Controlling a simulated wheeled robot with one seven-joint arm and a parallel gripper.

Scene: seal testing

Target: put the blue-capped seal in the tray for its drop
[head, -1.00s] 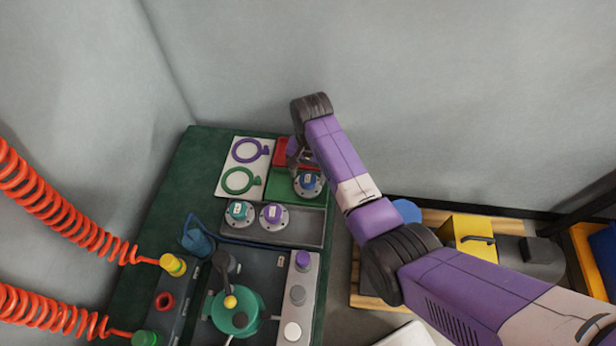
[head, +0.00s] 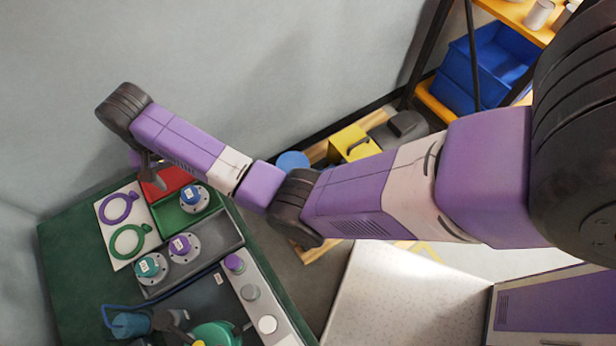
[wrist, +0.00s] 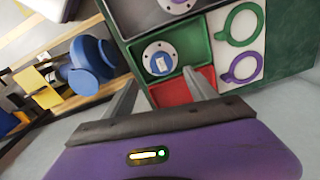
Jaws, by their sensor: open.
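The blue-capped seal (head: 194,198), a grey flanged disc with a blue cap and white label, lies in the green tray section (head: 172,219). It also shows in the wrist view (wrist: 160,60), beyond the fingers. The red tray section (head: 165,186) beside it is empty as far as I see. My gripper (head: 150,170) is over the far end of the tray by the red section, apart from the seal. In the wrist view my gripper (wrist: 160,92) has its two fingers spread, with nothing between them.
A grey tray (head: 228,232) holds a purple-capped seal (head: 184,248) and a teal-capped seal (head: 151,268). A white board with a purple ring (head: 118,208) and a green ring (head: 128,240) lies left. A test fixture with a green knob (head: 215,334) stands in front.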

